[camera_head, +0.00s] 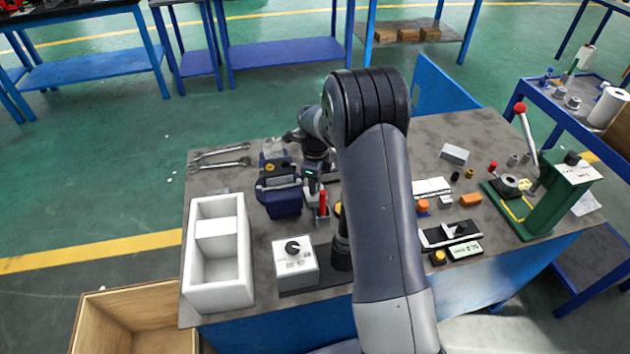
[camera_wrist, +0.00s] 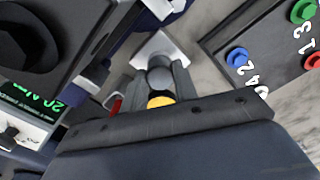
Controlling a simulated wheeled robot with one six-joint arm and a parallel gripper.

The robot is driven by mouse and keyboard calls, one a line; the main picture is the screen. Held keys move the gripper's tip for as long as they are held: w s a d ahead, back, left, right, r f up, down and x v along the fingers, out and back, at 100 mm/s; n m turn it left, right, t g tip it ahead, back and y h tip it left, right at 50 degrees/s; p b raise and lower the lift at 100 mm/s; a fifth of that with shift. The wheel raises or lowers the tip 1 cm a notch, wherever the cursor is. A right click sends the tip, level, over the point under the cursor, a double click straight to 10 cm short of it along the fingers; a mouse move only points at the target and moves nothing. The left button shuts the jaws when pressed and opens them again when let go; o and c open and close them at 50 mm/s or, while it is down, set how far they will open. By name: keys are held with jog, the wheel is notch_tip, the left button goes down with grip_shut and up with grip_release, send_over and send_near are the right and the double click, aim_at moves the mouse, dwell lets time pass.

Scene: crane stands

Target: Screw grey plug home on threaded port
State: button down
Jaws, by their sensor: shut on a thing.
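In the wrist view, my gripper (camera_wrist: 158,72) is shut on the grey plug (camera_wrist: 160,79), a round grey piece between its two fingers. A yellow round face (camera_wrist: 160,101) shows just behind the plug, towards the palm. A pale block (camera_wrist: 157,46) lies just beyond the fingertips. The threaded port cannot be made out; the plug and fingers may cover it, and I cannot tell whether plug and port touch. In the head view, my gripper is over the bench beside a dark blue fixture (camera_head: 280,198), and the plug is too small or hidden to see.
A white two-part tray (camera_head: 242,270) and a white knob box (camera_head: 295,262) stand at the bench's front left. Wrenches (camera_head: 222,165) lie behind. A green lever press (camera_head: 545,205) stands right. A dark panel with coloured buttons (camera_wrist: 238,55) lies close right of my gripper.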

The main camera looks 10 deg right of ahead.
jog(key=m, duration=0.4)
jog(key=shift+m, duration=0.3)
jog(key=m, duration=0.5)
jog(key=c, duration=1)
grip_release()
jog(key=shift+c, duration=0.2)
jog(key=shift+c, duration=0.7)
